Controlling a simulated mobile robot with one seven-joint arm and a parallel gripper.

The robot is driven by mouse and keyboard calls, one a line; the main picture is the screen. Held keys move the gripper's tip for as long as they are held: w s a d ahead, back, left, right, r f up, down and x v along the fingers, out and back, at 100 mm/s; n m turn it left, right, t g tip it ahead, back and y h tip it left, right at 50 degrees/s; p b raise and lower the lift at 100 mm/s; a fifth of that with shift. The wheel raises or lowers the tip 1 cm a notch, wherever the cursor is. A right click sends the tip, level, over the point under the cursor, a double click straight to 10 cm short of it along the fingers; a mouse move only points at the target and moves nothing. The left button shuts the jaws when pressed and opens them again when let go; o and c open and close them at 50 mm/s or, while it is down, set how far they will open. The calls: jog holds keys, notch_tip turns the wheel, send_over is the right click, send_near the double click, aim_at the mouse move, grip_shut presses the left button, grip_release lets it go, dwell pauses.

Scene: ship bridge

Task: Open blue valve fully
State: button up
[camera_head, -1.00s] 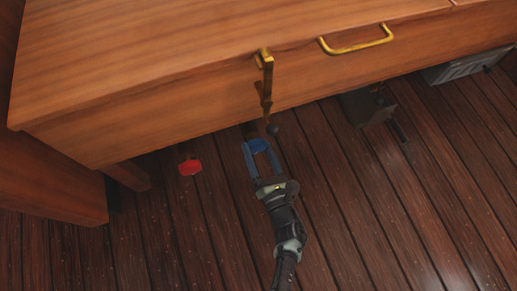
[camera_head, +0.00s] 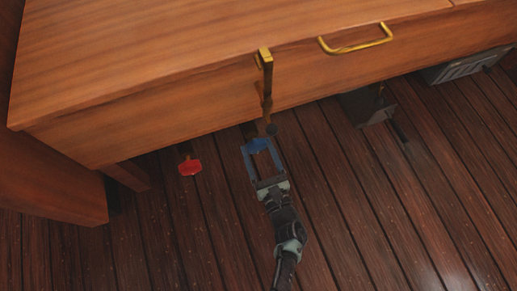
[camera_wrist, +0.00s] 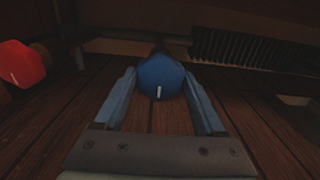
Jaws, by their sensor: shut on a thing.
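The blue valve (camera_wrist: 161,77) is a faceted blue knob with a white mark that points nearly straight down in the wrist view. My gripper (camera_wrist: 160,82) has one finger on each side of the knob and is shut on it. In the head view my gripper (camera_head: 259,148) reaches low under the front edge of the wooden desk; the blue knob is hard to tell from the blue fingers there. The red valve (camera_head: 190,167) is to the left, apart from my gripper; it also shows in the wrist view (camera_wrist: 21,64) with a white mark.
The wooden desk (camera_head: 150,60) overhangs the valves. A brass lever (camera_head: 265,75) hangs from its front edge above my gripper, and a brass drawer handle (camera_head: 357,43) is to its right. A dark box (camera_head: 367,107) stands right on the plank floor. The floor in front is clear.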

jog(key=o, duration=1.3)
jog(key=shift+s, duration=0.1)
jog(key=p+v, duration=0.3)
jog(key=v, duration=0.9)
jog(key=shift+s+d, duration=0.15)
jog(key=shift+s, duration=0.25)
